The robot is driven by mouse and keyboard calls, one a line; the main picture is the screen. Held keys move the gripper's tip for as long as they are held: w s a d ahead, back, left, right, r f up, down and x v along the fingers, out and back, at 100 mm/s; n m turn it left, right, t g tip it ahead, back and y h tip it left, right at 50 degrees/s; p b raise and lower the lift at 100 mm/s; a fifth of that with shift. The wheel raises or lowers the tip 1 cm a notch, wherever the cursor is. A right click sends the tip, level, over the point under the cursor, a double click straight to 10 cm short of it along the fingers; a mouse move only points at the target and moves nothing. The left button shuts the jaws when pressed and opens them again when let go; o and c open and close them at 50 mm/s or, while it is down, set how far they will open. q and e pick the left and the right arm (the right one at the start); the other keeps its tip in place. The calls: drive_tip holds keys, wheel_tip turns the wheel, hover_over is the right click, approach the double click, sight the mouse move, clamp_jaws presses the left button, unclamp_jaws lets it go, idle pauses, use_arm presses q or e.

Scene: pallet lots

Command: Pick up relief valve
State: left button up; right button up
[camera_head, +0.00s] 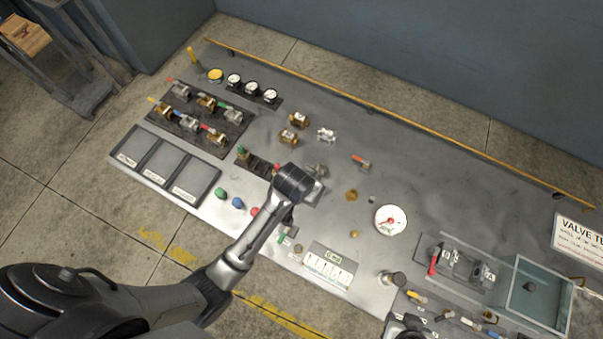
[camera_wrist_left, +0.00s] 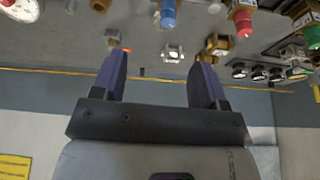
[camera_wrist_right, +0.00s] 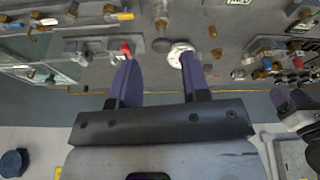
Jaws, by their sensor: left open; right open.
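Which part is the relief valve is not certain. Upright brass-bodied valves with coloured caps stand in a dark rack; the head view shows a green-capped one (camera_head: 240,152) and part of a red-capped one (camera_head: 277,168). The left wrist view shows a blue-capped valve (camera_wrist_left: 167,16) and a red-capped valve (camera_wrist_left: 243,20) beyond the fingers. My left gripper (camera_wrist_left: 157,75) is open and empty; in the head view my own wrist hides its fingers and part of the rack. My right gripper (camera_wrist_right: 157,78) is open and empty near the bench's front right.
Loose brass fittings (camera_head: 289,135) and a silver fitting (camera_head: 326,134) lie behind the rack. A white gauge (camera_head: 390,220) lies mid-bench. Empty trays (camera_head: 163,157) are at left, and a clear-walled box (camera_head: 540,290) is at right. The bench's back right is clear.

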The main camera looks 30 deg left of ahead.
use_arm(q)
drive_tip(key=shift+n, duration=0.5)
drive_tip(key=x, duration=0.8)
drive_tip(key=shift+w+a+f+b, duration=0.15)
drive_tip(key=shift+a+f+b, duration=0.15)
drive_tip(key=shift+a+f, duration=0.05)
drive_tip(key=shift+a+x, duration=0.2)
drive_tip(key=shift+x, duration=2.7)
clamp_jaws()
drive_tip(key=shift+r, duration=0.1)
